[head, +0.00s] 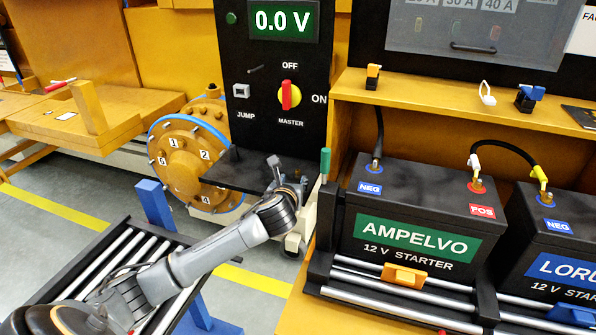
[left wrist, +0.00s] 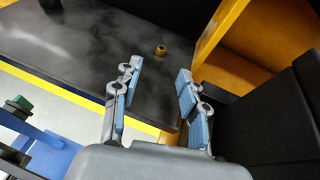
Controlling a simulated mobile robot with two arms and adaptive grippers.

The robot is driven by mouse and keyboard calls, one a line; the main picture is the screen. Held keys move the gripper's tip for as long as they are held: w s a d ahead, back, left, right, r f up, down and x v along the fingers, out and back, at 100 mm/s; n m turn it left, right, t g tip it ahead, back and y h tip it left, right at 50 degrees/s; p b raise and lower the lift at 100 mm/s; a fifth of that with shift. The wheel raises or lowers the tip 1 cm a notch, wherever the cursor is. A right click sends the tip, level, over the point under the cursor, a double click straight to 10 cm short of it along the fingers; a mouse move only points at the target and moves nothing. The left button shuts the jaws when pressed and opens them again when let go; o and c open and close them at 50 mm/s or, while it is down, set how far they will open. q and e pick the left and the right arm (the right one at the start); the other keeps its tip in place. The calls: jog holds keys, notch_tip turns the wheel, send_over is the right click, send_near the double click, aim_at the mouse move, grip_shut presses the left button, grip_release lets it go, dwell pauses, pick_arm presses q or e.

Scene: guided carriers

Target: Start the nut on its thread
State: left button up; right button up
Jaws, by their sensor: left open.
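A small brass-coloured nut-like piece (left wrist: 161,50) lies on the dark shelf (left wrist: 85,50) in the left wrist view, just beyond my fingertips and apart from them. My left gripper (left wrist: 160,72) is open and empty, with blue pads on its fingers. In the head view my left gripper (head: 287,175) is over the right end of the same dark shelf (head: 240,172), and the brass piece cannot be made out there. A round orange hub (head: 188,172) with numbered positions stands left of the shelf. I cannot tell which part is the nut's thread. My right gripper is not in view.
A black battery (head: 415,195) stands right of the gripper, with a green-handled tool (head: 325,162) between them. A black panel (head: 272,95) with a red switch (head: 289,95) rises behind the shelf. A roller carrier (head: 110,260) is at lower left.

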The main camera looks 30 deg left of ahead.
aim_at(298, 170)
pick_arm(q)
jog(key=shift+x, duration=1.15)
jog(key=shift+w+a+p, duration=0.15)
jog(key=shift+w+p, duration=0.25)
jog(key=shift+w, duration=0.1)
jog(key=x, duration=0.3)
jog(key=shift+w+p, duration=0.1)
jog(key=shift+p, duration=0.3)
jog(key=shift+w+a+f, duration=0.2)
jog(key=shift+w+f, duration=0.05)
jog(key=shift+w, duration=0.2)
jog(key=shift+c, duration=0.3)
grip_shut()
